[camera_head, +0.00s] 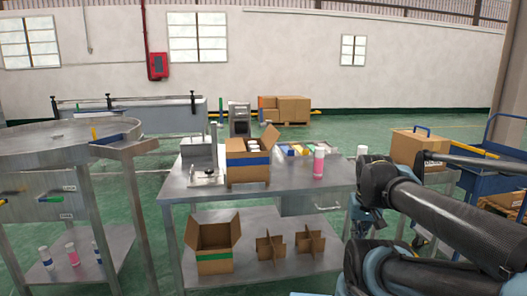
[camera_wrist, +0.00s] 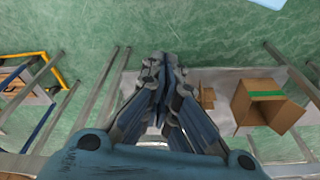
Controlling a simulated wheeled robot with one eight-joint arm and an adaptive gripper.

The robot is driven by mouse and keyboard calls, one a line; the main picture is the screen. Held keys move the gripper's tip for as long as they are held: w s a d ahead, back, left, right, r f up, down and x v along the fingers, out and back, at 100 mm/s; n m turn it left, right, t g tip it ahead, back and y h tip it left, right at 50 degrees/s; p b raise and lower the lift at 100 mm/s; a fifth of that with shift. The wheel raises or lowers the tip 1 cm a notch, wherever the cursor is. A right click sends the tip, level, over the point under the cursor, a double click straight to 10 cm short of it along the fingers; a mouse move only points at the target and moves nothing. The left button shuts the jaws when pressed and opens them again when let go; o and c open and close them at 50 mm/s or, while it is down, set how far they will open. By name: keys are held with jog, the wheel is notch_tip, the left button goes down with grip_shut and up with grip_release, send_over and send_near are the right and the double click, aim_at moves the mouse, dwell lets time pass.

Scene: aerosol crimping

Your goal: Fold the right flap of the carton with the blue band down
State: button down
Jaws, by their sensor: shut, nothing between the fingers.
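The carton with the blue band (camera_head: 249,172) stands upright on the steel table (camera_head: 310,183), left of its middle. Its right flap (camera_head: 270,137) stands up and leans outward. White tops of cans or bottles (camera_head: 253,149) show inside. The state of its other flaps is hard to make out. My gripper (camera_wrist: 164,58) is shut and empty in the wrist view, pointing down over floor and a low shelf. The blue-banded carton does not show in that view. In the head view my arm fills the right side, and the fingertips cannot be made out, apart from the carton.
A crimping device (camera_head: 205,160) stands left of the carton. Small coloured boxes (camera_head: 295,149) and a pink bottle (camera_head: 319,162) stand right of it. An open green-banded carton (camera_head: 213,255) and cardboard dividers (camera_head: 270,247) are on the lower shelf. A round table (camera_head: 62,140) is at left.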

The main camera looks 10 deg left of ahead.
jog(key=w+a+r+m+g+y, duration=0.1)
jog(key=w+a+r+m, duration=0.25)
jog(key=w+r, duration=0.6)
jog(key=w+a+r+m, duration=0.3)
jog(key=w+a+r, duration=0.1)
jog(key=w+r, duration=0.55)
jog(key=w+a+r+m+g+y, duration=0.1)
jog(key=w+a+r+m, duration=0.3)
jog(key=w+r, duration=0.5)
jog(key=w+a+r+m+g, duration=0.1)
jog(key=w+a+r+m, duration=0.25)
jog(key=w+a, duration=0.55)
jog(key=a+f+y, duration=0.1)
jog(key=a+f, duration=0.3)
jog(key=f, duration=0.3)
jog(key=shift+w+f, duration=0.15)
jog(key=shift+w, duration=0.3)
